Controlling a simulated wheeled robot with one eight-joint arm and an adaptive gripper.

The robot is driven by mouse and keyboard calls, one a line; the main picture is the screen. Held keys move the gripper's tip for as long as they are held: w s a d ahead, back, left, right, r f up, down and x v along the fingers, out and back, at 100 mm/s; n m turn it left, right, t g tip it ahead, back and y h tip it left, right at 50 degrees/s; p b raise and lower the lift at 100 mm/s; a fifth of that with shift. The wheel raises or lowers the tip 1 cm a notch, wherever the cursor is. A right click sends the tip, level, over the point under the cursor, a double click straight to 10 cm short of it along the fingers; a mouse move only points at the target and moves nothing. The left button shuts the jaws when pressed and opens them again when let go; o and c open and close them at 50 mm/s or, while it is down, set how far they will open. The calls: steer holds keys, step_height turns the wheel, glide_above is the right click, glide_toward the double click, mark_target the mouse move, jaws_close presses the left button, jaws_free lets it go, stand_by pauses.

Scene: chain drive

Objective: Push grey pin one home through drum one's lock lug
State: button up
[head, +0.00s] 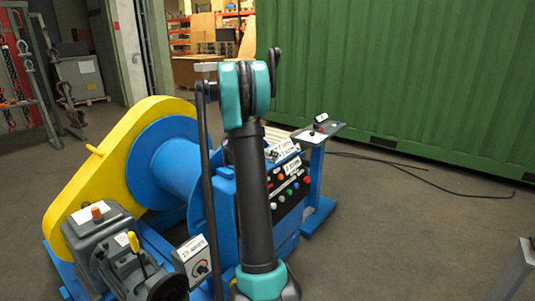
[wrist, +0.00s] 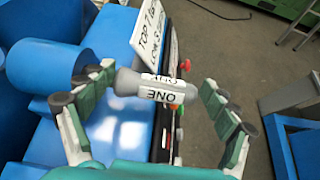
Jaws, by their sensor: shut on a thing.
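In the wrist view, my gripper (wrist: 159,78) is shut on grey pin one (wrist: 128,82), a short grey cylinder lying crosswise between the fingers. It has a white label reading "ONE". The blue drum (head: 176,166) stands in the head view between blue flanges, beside a yellow guard. A blue rounded body also shows at the left of the wrist view (wrist: 42,66); I cannot tell if it is the same drum. In the head view my arm hides the gripper and pin. I cannot make out the lock lug or whether the pin touches it.
A control panel (head: 291,190) with coloured buttons is on the blue machine. A white lettered sign (wrist: 152,32) is close beyond the pin. A grey motor (head: 103,237) stands front left. A small stand (head: 319,131) and green container (head: 400,75) are behind.

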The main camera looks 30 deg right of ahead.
steer(key=shift+w+a, duration=0.2)
steer(key=shift+w, duration=0.3)
steer(key=shift+w+a, duration=0.2)
steer(key=shift+w, duration=0.25)
steer(key=o, duration=1.4)
steer(key=v, duration=1.2)
